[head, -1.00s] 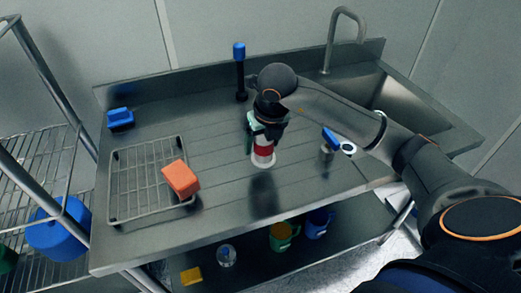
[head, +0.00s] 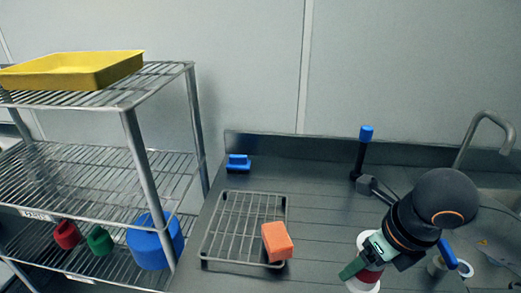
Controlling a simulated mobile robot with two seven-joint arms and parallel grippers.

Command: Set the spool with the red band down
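The spool with the red band (head: 370,277) is at the lower right of the head view, with pale ends and a red middle. My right gripper (head: 366,262) is at the spool, with its green-tipped fingers around it, and it looks shut on it. The gripper hides part of the spool. I cannot tell whether the spool's lower end touches the counter (head: 320,215). My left gripper is not in view.
A wire drying rack (head: 240,222) with an orange block (head: 277,241) at its right edge lies left of the spool. A blue-handled tool (head: 363,150) stands behind. A wire shelf (head: 70,165) with a yellow tray (head: 75,70) is at left; a faucet (head: 480,125) is at right.

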